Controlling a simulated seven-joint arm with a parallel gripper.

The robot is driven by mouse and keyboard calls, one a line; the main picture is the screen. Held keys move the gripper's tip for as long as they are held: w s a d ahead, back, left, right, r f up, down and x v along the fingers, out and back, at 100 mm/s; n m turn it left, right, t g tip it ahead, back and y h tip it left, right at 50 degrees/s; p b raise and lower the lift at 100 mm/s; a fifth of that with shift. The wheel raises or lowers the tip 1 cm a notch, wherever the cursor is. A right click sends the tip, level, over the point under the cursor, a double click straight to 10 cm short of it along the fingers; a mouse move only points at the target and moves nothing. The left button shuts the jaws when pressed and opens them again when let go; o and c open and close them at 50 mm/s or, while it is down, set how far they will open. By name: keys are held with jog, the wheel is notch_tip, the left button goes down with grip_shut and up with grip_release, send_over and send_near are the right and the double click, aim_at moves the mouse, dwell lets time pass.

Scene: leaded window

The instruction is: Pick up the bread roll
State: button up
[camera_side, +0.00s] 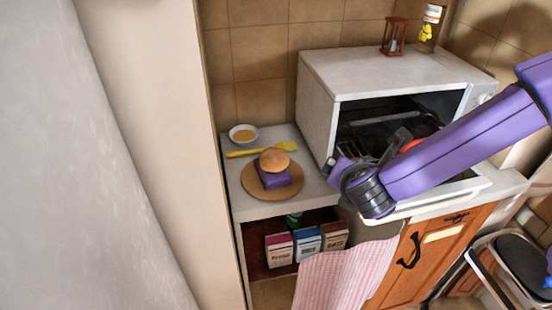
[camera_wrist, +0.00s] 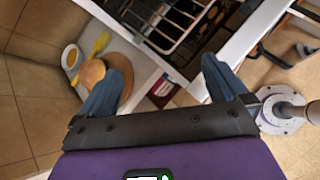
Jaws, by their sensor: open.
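The bread roll (camera_side: 274,160) is round and golden brown. It sits on a small purple item (camera_side: 273,178) on a round wooden board (camera_side: 291,188), at the left of the counter. In the wrist view the roll (camera_wrist: 91,73) shows at the left, outside my left finger, with part of the board (camera_wrist: 120,72) beside it. My gripper (camera_wrist: 163,72) is open, with nothing between its fingers. In the side view my gripper (camera_side: 350,174) is right of the roll and apart from it, in front of the oven; its fingers are hard to make out there.
A white oven (camera_side: 390,75) stands open right of the board, with a rack (camera_wrist: 170,22) inside. A yellow brush (camera_side: 262,150) and a small bowl (camera_side: 243,135) lie behind the roll. Boxes (camera_side: 307,242) stand on the shelf below; a striped cloth (camera_side: 345,275) hangs in front.

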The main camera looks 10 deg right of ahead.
aim_at(275, 161)
jog(key=w+a+f+n+t, duration=0.1)
jog(key=a+n, duration=0.1)
jog(key=a, duration=0.3)
jog(key=w+a+f+n+t+y, duration=0.1)
jog(key=a+n+t, duration=0.1)
jog(key=a, duration=0.2)
jog(key=w+a+f+n+t, duration=0.1)
jog(key=a+n, duration=0.2)
jog(key=a, duration=0.2)
jog(key=shift+t+y, duration=0.3)
jog(key=shift+y, duration=0.1)
jog(key=x, duration=1.1)
jog(key=shift+r+x, duration=0.15)
jog(key=shift+x, duration=1.25)
jog(key=shift+r+x, duration=0.1)
jog(key=shift+x, duration=1.3)
jog(key=shift+w+d, duration=0.1)
jog(key=shift+d, duration=0.05)
jog(key=c, duration=0.9)
